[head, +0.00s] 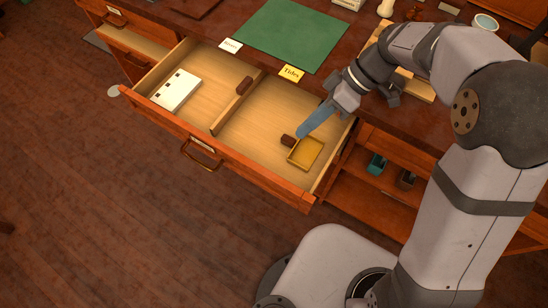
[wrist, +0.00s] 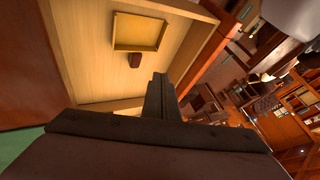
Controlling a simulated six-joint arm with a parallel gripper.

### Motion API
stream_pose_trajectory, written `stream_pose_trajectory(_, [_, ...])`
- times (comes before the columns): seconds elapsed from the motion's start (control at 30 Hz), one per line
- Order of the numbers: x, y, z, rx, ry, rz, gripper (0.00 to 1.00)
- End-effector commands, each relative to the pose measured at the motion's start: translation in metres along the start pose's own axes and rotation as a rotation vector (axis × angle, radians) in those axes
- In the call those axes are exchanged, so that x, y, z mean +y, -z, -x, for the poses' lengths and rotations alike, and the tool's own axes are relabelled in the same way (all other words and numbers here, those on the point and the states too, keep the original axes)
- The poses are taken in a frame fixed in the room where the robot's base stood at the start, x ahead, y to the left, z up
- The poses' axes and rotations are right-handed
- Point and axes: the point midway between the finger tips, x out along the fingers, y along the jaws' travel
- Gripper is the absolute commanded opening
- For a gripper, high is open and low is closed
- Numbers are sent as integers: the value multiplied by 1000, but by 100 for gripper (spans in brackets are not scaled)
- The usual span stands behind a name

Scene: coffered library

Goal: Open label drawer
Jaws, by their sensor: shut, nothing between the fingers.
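A wide wooden drawer (head: 255,171) stands pulled out from the desk, with a label holder and a handle (head: 200,161) on its front. A divider (head: 238,103) splits it in two. Its right compartment holds a shallow yellow tray (head: 305,153) and a small brown block (head: 288,140). The tray (wrist: 139,33) and block (wrist: 134,60) also show in the wrist view. My gripper (head: 302,134) is shut and empty, pointing down over the right compartment beside the brown block. I cannot tell whether it touches anything. Its fingers (wrist: 159,92) show in the wrist view.
The left compartment holds a white card piece (head: 175,90) and another brown block (head: 244,85). Cards reading "Tides" (head: 291,73) and another word (head: 231,45) lie at the desk edge by a green mat (head: 290,34). An open shelf (head: 385,190) is at right. Floor in front is clear.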

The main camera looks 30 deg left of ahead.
Motion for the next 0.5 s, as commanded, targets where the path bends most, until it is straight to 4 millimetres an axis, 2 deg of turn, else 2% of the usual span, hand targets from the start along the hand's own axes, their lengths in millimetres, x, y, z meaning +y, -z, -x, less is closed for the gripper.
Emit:
stream_pose_trajectory(0.27, [-1,0,-30,-2,4,1,0])
stream_pose_trajectory(0.5, [-2,0,-74,-3,4,1,0])
